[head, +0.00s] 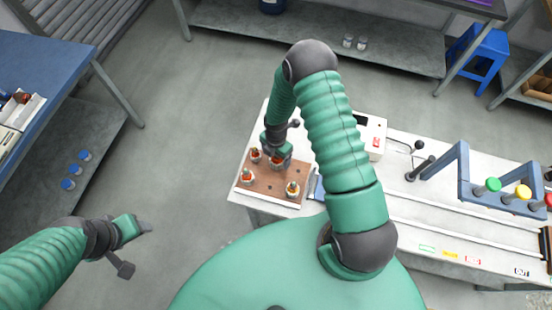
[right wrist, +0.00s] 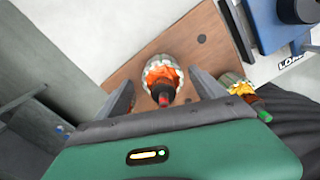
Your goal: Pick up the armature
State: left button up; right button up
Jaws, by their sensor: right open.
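A brown board (head: 268,187) on the white table holds several upright armatures with orange windings, among them one at the back left (head: 255,155), one at the left (head: 247,176) and one at the front right (head: 292,189). My right gripper (head: 278,158) is over the board's back right part. In the right wrist view its open fingers stand either side of one armature (right wrist: 162,76), with gaps visible. A second armature (right wrist: 238,86) is just outside the right finger. My left gripper (head: 138,229) is over the floor, away from the table; its jaw opening is unclear.
A blue block (head: 318,187) sits right of the board. A blue frame with coloured knobs (head: 461,172) stands at the table's right. A blue workbench (head: 38,75) is at the far left. Floor between the benches is clear.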

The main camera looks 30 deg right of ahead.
jog(key=shift+s+d+r, duration=0.1)
jog(key=shift+s, duration=0.1)
jog(key=c, duration=0.9)
grip_shut()
jog(key=shift+w+r, duration=0.1)
